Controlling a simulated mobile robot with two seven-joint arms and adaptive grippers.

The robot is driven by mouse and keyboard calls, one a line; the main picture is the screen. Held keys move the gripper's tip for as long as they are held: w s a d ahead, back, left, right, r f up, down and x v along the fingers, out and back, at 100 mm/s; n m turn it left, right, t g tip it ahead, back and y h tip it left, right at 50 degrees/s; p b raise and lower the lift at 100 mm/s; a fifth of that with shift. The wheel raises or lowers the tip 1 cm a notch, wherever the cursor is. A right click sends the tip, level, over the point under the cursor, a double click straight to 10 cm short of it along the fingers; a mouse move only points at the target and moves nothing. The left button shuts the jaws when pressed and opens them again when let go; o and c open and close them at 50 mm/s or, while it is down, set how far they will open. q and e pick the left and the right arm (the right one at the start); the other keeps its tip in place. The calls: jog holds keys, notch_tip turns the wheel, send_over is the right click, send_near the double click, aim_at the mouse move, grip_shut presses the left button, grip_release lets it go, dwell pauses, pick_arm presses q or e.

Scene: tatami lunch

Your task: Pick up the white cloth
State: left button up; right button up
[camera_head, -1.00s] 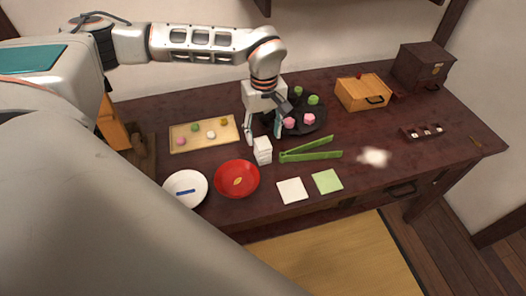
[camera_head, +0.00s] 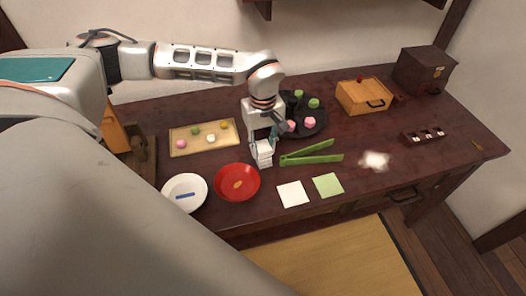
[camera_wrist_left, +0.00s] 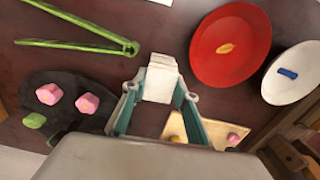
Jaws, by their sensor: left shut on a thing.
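The white cloth (camera_head: 264,156) looks like a small, thick, block-shaped bundle at the middle of the dark table, between the red bowl and the green tongs. In the left wrist view the white cloth (camera_wrist_left: 159,80) sits between the two teal fingertips. My left gripper (camera_head: 263,143) is shut on it from above, and it also shows in the left wrist view (camera_wrist_left: 158,92). The cloth looks slightly tilted; I cannot tell whether its base touches the table. My right gripper is not in view.
The red bowl (camera_head: 221,187) and white plate (camera_head: 171,204) are at left. Green tongs (camera_head: 312,158) lie close at right. White and green squares (camera_head: 292,194) (camera_head: 328,185) lie in front. A sweets tray (camera_head: 179,149) and dark plate (camera_head: 311,132) are behind.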

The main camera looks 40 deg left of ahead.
aim_at(263, 146)
pick_arm(q)
jog(key=shift+r, duration=0.1)
notch_tip(263, 146, up, 20)
jog(key=p, duration=0.2)
dwell(0.3)
jog(key=o, duration=0.3)
jog(key=shift+c, duration=0.9)
